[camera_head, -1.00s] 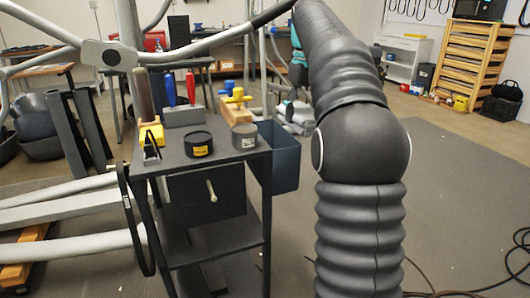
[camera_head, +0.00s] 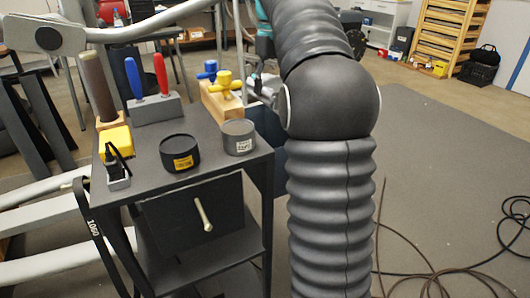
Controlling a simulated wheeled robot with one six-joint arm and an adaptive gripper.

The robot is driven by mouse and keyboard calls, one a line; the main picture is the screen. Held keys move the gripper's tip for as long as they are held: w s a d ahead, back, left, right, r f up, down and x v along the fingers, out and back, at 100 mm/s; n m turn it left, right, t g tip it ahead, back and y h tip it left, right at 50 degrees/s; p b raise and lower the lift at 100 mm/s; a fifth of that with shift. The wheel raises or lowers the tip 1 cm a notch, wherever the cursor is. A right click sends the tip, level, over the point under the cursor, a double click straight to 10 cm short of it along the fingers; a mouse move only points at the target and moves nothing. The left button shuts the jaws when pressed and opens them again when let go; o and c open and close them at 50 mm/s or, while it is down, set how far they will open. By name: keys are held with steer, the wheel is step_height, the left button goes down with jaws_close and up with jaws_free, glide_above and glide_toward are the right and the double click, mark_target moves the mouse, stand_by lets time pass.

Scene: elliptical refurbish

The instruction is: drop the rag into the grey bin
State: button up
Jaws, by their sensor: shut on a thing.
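The grey bin (camera_head: 279,172) hangs at the right side of the dark cart in the head view. It is blue-grey, and my arm covers much of it, so I cannot see inside. My dark ribbed arm rises in front of it and bends away at the top. My gripper is hidden behind the arm, and I cannot make out its fingers. I cannot clearly make out the rag. A pale grey patch beside a teal part shows left of the arm, above the bin, but I cannot tell what it is.
Pale tubes lie left. Cables (camera_head: 440,275) lie on the right floor, which is otherwise open.

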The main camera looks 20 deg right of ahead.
steer(key=shift+f+b, duration=0.95)
steer(key=shift+f, duration=0.65)
steer(key=o, duration=1.2)
steer(key=shift+r, duration=3.75)
steer(key=shift+s, duration=0.1)
